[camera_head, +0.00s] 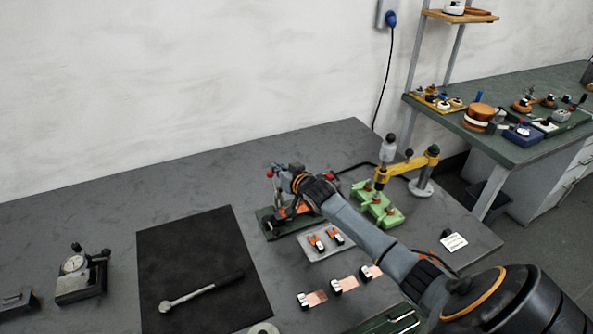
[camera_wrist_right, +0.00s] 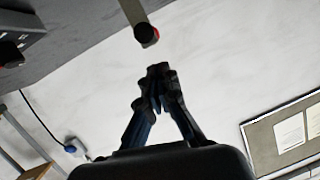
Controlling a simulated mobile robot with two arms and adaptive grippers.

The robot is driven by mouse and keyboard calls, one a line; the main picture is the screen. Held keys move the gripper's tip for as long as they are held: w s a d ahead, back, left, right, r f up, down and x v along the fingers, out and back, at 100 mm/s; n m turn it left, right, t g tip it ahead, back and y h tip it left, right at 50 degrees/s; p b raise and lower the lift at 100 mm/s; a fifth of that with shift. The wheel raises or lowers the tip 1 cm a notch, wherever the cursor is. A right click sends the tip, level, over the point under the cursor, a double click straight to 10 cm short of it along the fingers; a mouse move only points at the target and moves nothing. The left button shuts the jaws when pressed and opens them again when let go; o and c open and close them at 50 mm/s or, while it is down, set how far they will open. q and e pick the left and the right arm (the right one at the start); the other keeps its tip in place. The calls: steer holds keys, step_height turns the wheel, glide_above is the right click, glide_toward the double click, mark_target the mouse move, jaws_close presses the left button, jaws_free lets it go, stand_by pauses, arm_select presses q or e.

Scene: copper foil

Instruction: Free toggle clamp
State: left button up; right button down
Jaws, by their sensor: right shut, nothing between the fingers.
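The toggle clamp (camera_head: 270,175), with a red-tipped lever, stands at the back of the workbench on a dark green base (camera_head: 270,226). Orange copper-coloured material shows on that base, partly hidden by my right wrist. My right gripper (camera_head: 283,178) is beside the upper part of the clamp. In the right wrist view the gripper (camera_wrist_right: 158,72) is shut and empty. A pale bar with a dark, red-edged end (camera_wrist_right: 147,34), which looks like the clamp lever, is just beyond the fingertips, apart from them. My left gripper is not in view.
A grey tray (camera_head: 318,254) with orange-handled clips lies in front of the clamp. A green fixture (camera_head: 378,206) and yellow arm press (camera_head: 410,166) stand right. A black mat (camera_head: 185,255) with a wrench (camera_head: 200,292) lies left. Free bench surface lies at the back left.

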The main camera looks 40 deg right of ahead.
arm_select(q)
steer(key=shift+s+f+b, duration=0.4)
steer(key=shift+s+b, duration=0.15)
steer(key=shift+b, duration=0.45)
arm_select(e)
steer(key=d+r+v, duration=0.1)
steer(key=v, duration=1)
steer(key=shift+w+a+r, duration=0.2)
steer(key=shift+a+r, duration=0.15)
steer(key=shift+r, duration=0.05)
